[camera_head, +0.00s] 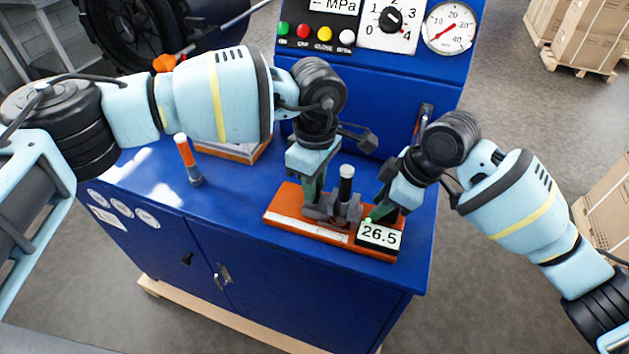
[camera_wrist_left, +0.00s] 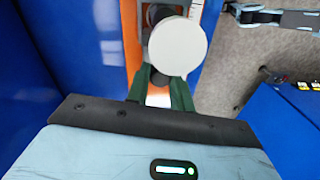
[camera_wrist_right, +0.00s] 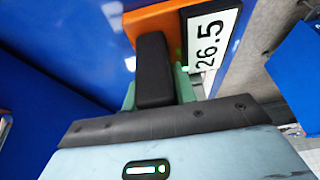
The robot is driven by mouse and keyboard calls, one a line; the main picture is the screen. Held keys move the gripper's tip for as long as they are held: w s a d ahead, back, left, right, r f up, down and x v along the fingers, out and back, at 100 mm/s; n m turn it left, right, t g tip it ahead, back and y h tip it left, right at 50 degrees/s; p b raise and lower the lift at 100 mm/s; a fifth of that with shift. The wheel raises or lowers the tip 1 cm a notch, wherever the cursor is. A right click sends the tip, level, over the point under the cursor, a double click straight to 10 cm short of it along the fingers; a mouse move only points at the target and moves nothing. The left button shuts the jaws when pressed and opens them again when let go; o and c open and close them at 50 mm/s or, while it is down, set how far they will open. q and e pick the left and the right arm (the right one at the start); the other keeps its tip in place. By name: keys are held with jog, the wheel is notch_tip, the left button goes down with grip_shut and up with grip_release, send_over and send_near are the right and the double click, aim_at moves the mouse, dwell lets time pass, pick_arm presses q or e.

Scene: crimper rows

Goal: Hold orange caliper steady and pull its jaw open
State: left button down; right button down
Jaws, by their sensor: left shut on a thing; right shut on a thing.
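The orange caliper (camera_head: 281,208) lies on the blue cabinet top, with a pale scale strip along its front and a display (camera_head: 379,236) reading 26.5 at its right end. Grey jaws (camera_head: 321,212) sit on it around the foot of an upright dark post with a white round top (camera_head: 346,172). The white top hides part of the jaws in the left wrist view (camera_wrist_left: 178,46). My left gripper (camera_head: 311,196) is shut on a dark part at the jaws' left side. My right gripper (camera_head: 378,212) is shut on a black block (camera_wrist_right: 154,68) beside the display.
A dark cylinder with an orange-and-white top (camera_head: 187,160) stands to the left. A shallow box (camera_head: 240,150) lies behind it. A blue panel with buttons and a gauge (camera_head: 450,28) rises behind.

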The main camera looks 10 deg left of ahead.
pick_arm(q)
jog(key=shift+a, duration=0.1)
pick_arm(e)
jog(key=shift+r, duration=0.1)
pick_arm(q)
jog(key=shift+w+a, duration=0.2)
jog(key=shift+a, duration=0.4)
jog(key=shift+w+a, duration=0.15)
jog(key=shift+a, duration=0.45)
jog(key=c, duration=1.2)
grip_release()
jog(key=shift+d, duration=0.1)
jog(key=shift+r, duration=0.1)
notch_tip(320, 180, up, 12)
jog(key=shift+w, duration=0.15)
pick_arm(e)
jog(key=c, duration=1)
grip_release()
jog(key=shift+c, duration=0.2)
